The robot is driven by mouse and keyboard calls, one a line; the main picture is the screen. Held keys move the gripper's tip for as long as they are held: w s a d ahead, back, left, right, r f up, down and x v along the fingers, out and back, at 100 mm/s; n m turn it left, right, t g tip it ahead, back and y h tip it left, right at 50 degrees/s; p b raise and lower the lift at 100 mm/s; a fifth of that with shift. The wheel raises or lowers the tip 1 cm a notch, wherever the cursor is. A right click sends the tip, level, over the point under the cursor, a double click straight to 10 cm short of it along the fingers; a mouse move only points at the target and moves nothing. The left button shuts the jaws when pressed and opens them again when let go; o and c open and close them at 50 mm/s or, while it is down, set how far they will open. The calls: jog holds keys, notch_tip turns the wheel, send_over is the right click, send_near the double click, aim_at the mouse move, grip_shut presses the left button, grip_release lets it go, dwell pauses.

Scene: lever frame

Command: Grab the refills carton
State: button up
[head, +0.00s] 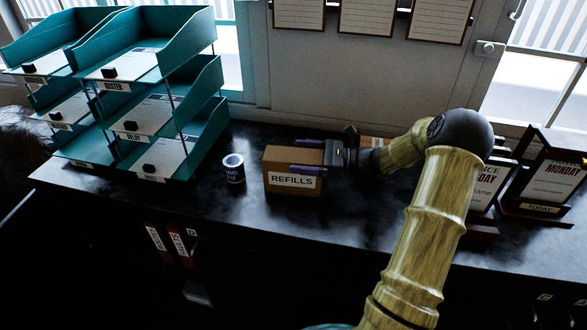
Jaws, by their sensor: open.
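The refills carton (291,183) is a brown box with a white "REFILLS" label, standing upright on the dark counter in the middle of the head view. My gripper (308,169) comes in from the right at the carton's height. Its purple fingers are open, one across the carton's front face above the label and one by its far top edge. The carton lies between them. I cannot tell whether either finger touches it.
A small dark blue and white tin (233,168) stands just left of the carton. Teal stacked letter trays (207,92) fill the left. Another brown box (375,142) is partly hidden behind my wrist. Framed signs (548,180) stand at the right. The counter's front edge is close.

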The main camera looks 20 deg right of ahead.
dwell(0.4)
jog(key=c, duration=1.7)
notch_tip(320, 180, up, 10)
jog(key=shift+r+b, duration=0.1)
jog(key=shift+b, duration=0.85)
jog(key=shift+w, duration=0.1)
